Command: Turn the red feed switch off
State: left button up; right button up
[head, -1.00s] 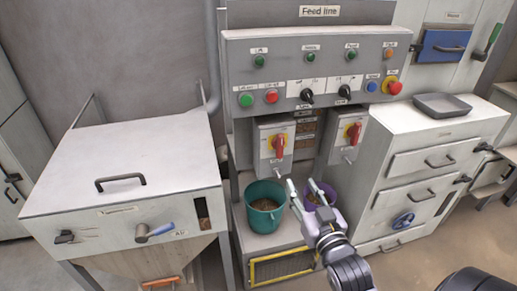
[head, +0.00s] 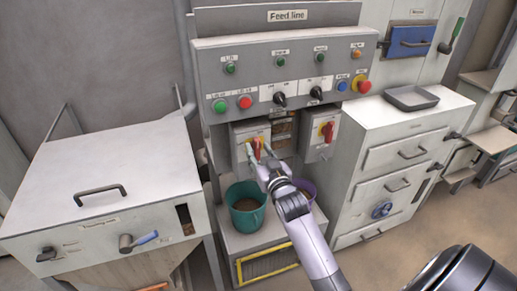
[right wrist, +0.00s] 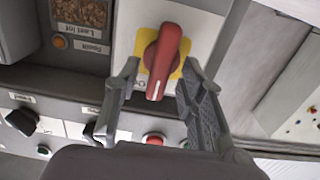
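Two grey switch boxes hang under the panel, each with a red rotary handle on a yellow plate. The left red switch (head: 256,148) is at my right gripper (head: 259,157); the right red switch (head: 328,131) stands apart from it. In the right wrist view the red handle (right wrist: 165,58) lies between the two open fingers of the gripper (right wrist: 161,78), with gaps on both sides. The handle looks roughly upright, slightly tilted in the wrist view. Its label is mostly hidden. My left gripper is not in view.
The feed line panel (head: 285,60) above carries green, red and blue buttons, black knobs and a red emergency button (head: 364,87). A teal bucket (head: 246,219) and a partly hidden purple bucket (head: 306,186) stand below. A white cabinet (head: 405,130) is at right, a hopper (head: 110,175) at left.

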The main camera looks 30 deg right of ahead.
jog(key=shift+w, duration=0.35)
jog(key=shift+c, duration=0.2)
grip_shut()
